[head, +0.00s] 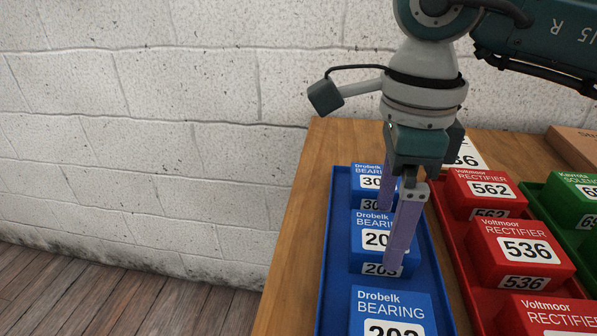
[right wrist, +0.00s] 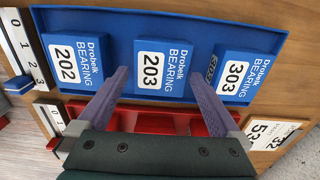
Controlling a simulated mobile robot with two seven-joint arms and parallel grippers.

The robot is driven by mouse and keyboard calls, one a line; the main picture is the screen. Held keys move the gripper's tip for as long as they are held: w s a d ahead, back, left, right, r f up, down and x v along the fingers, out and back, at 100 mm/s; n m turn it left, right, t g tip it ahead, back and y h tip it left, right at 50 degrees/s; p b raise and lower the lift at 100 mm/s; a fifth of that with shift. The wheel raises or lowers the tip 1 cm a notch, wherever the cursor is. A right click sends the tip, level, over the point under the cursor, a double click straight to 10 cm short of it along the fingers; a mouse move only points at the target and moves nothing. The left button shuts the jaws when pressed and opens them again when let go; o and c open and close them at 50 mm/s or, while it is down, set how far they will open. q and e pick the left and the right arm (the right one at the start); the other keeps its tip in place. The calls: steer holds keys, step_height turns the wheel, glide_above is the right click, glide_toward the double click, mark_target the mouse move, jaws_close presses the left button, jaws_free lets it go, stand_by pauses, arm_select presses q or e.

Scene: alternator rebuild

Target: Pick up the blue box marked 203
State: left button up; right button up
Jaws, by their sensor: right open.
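The blue box marked 203 (head: 370,238) sits in the middle of a blue tray (head: 333,262). In the right wrist view the 203 box (right wrist: 162,68) shows its full label. My right gripper (head: 390,238) points down over it, jaws open and empty. In the right wrist view its fingertips (right wrist: 160,76) lie on either side of the 203 box. In the head view the nearer finger hides part of the box's label. I cannot tell whether the fingers touch the box or how deep they reach. My left gripper is in neither view.
In the same tray, blue box 303 (head: 367,180) stands behind and blue box 202 (head: 392,310) in front, both close by. To the right is a red tray (head: 455,252) with red rectifier boxes (head: 520,250), then a green box (head: 578,198). A white block wall stands behind the wooden table.

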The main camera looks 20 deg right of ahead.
mark_target(384, 231)
step_height(384, 231, down, 3)
steer(key=shift+a+f, duration=0.1)
steer(key=shift+f, duration=0.05)
steer(key=shift+w, duration=0.1)
steer(key=shift+c, duration=0.4)
steer(key=c, duration=1.1)
steer(key=shift+r, duration=0.2)
